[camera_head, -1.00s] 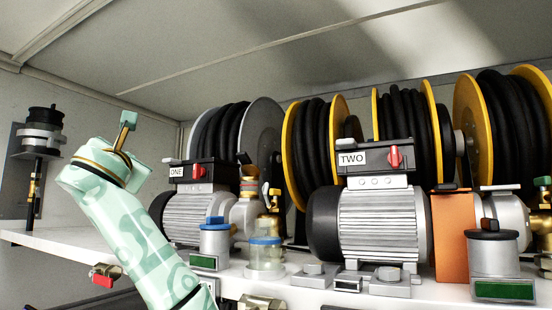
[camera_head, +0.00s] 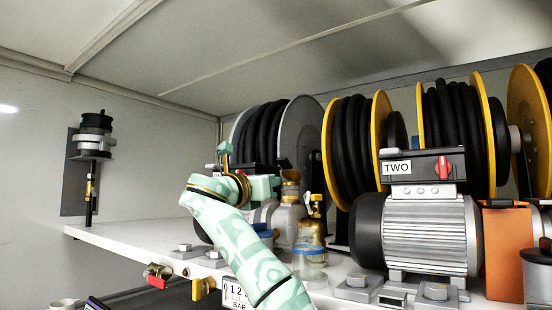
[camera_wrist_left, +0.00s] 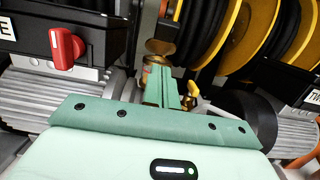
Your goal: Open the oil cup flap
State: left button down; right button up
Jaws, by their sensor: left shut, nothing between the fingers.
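The brass oil cup (camera_head: 290,192) stands on top of the pump beside motor ONE, left of the brass valve fitting. In the left wrist view the cup (camera_wrist_left: 152,70) is partly behind my fingers, with its brownish round flap (camera_wrist_left: 160,47) at the top. I cannot tell for sure how far the flap is raised. My left gripper (camera_head: 276,186) is shut and empty, just left of the cup in the head view. In the left wrist view its green fingertips (camera_wrist_left: 164,72) overlap the cup; contact cannot be told. My right gripper is in neither view.
Motor TWO (camera_head: 428,232) stands right of the pump, with hose reels (camera_head: 355,150) behind. In the left wrist view a red switch (camera_wrist_left: 66,46) is close at left. The shelf's left end is clear.

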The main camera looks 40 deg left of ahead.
aim_at(285, 167)
pick_arm(q)
jog(key=w+r+p, duration=0.2)
jog(key=r, duration=0.1)
jog(key=shift+w+a+r+p, duration=0.1)
jog(key=shift+w+r+p, duration=0.1)
jog(key=shift+p, duration=0.1)
jog(key=shift+w+f, duration=0.1)
jog(key=shift+r, duration=0.2)
